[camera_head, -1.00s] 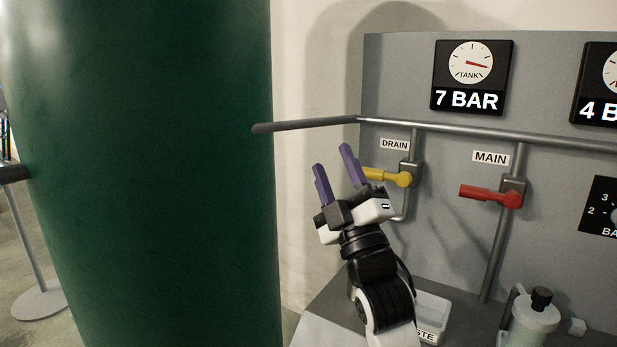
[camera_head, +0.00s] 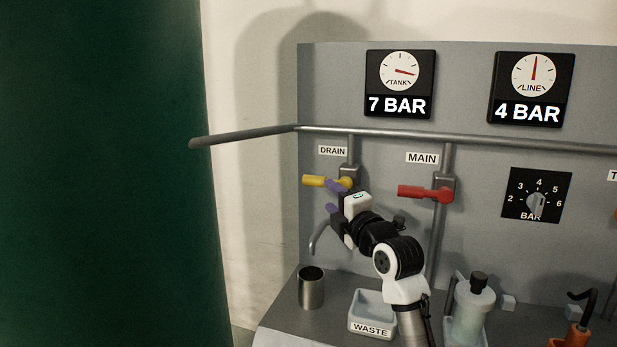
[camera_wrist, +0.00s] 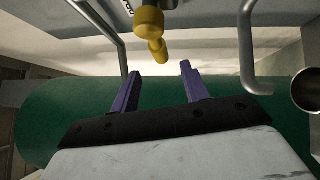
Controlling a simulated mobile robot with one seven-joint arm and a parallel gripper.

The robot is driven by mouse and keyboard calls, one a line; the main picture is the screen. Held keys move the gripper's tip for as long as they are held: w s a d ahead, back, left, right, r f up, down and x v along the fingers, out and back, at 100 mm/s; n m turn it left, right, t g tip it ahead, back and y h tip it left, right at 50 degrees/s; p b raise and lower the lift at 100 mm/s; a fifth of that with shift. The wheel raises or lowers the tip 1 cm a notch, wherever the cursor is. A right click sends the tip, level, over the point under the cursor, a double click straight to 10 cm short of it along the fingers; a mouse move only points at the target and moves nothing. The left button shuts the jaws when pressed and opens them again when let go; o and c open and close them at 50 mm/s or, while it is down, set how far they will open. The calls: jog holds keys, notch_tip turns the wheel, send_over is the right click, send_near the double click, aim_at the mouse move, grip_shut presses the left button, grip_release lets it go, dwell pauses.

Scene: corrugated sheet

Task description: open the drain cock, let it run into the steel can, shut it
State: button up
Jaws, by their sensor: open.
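The yellow drain cock handle (camera_head: 315,181) points left, crosswise to its vertical pipe, under the DRAIN label. It also shows in the wrist view (camera_wrist: 149,24), beyond and between my fingertips. My gripper (camera_head: 333,197) is open and empty, with purple fingers just in front of and below the handle; one finger overlaps it in the head view. In the wrist view my gripper (camera_wrist: 160,69) shows a gap between its fingers and the handle. The steel can (camera_head: 311,291) stands upright on the bench below the bent drain spout (camera_head: 317,240). No flow is visible.
A red MAIN handle (camera_head: 425,193) is close to the right of my gripper. A WASTE tray (camera_head: 371,328) and a bottle (camera_head: 470,315) stand on the bench. A large green tank (camera_head: 100,170) fills the left. A horizontal pipe (camera_head: 400,133) runs above.

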aim_at(317, 183)
jog(key=p+x, duration=0.2)
jog(key=x, duration=0.6)
jog(key=shift+w+a+r+p, duration=0.1)
jog(key=shift+p, duration=0.3)
jog(key=shift+w+a, duration=0.35)
jog(key=shift+w, duration=0.3)
jog(key=shift+c, duration=0.4)
grip_shut()
